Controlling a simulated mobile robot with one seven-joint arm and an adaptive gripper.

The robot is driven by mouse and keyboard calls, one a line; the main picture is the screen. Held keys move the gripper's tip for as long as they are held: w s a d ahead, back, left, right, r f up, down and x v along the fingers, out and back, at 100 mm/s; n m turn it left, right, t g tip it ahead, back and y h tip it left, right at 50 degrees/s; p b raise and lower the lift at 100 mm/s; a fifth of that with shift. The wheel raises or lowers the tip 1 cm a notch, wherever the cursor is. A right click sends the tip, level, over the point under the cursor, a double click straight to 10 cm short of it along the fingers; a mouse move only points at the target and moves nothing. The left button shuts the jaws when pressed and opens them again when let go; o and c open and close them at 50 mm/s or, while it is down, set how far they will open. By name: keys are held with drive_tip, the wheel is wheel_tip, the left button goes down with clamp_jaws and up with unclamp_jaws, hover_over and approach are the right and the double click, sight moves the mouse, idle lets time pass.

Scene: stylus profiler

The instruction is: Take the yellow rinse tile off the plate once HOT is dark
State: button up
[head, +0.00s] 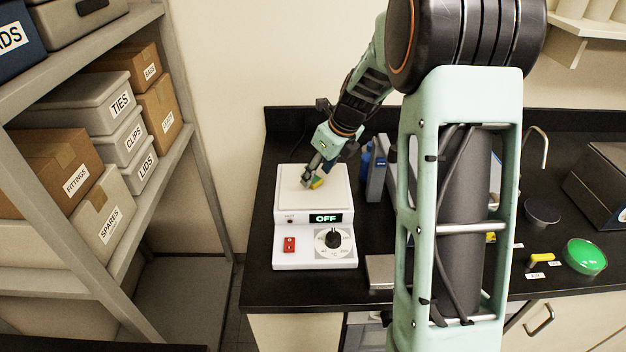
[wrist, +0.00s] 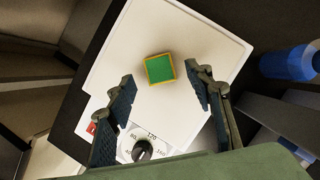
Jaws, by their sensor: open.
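The tile (head: 317,183) lies on the white top plate (head: 287,184) of the hot plate. In the wrist view the tile (wrist: 159,69) has a green top face with a yellow border. My gripper (head: 311,177) is low over the plate, close to the tile. In the wrist view the fingers of my gripper (wrist: 159,76) are spread, with the tile in line with the gap between their tips and nothing held. The display (head: 325,218) reads OFF in green. The small HOT indicator (head: 290,220) left of it looks dark, though it is tiny.
A red switch (head: 289,244) and a dial (head: 333,239) are on the hot plate's front. A blue bottle (wrist: 288,63) and a grey upright device (head: 377,170) stand right of the plate. A green disc (head: 585,257) lies far right. Shelves with boxes (head: 103,104) are at left.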

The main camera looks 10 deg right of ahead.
drive_tip(key=shift+x, duration=0.9)
drive_tip(key=c, duration=1.1)
drive_tip(key=shift+r, duration=0.15)
